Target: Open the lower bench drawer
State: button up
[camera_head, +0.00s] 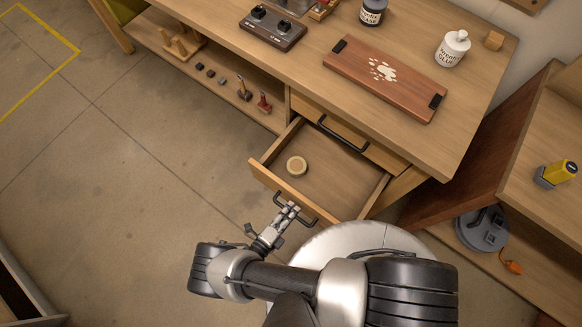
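The lower bench drawer (354,206) is pulled well out from under the wooden bench. Its open box shows, with a small round tan object (296,166) lying inside near the left side. The drawer's dark handle (311,221) is on its front face, partly hidden by my gripper. My gripper (288,211) is at the left part of this handle, with its fingertips at the bar. They are too small to tell whether they are closed on it. The upper drawer (330,119), with a black handle (343,134), is shut above it.
The bench top (460,100) holds a wooden board (350,78), a white bottle (452,48), a dark jar (372,12) and a knob box (272,27). Small tools lie on the lower shelf (215,62). A wooden cabinet (545,150) stands at right. Floor at left is clear.

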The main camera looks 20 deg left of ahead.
jog(key=o, duration=0.4)
jog(key=shift+f, duration=0.1)
jog(key=shift+s, duration=0.1)
jog(key=v, duration=1.1)
jog(key=shift+s+a, duration=0.15)
jog(key=shift+s, duration=0.2)
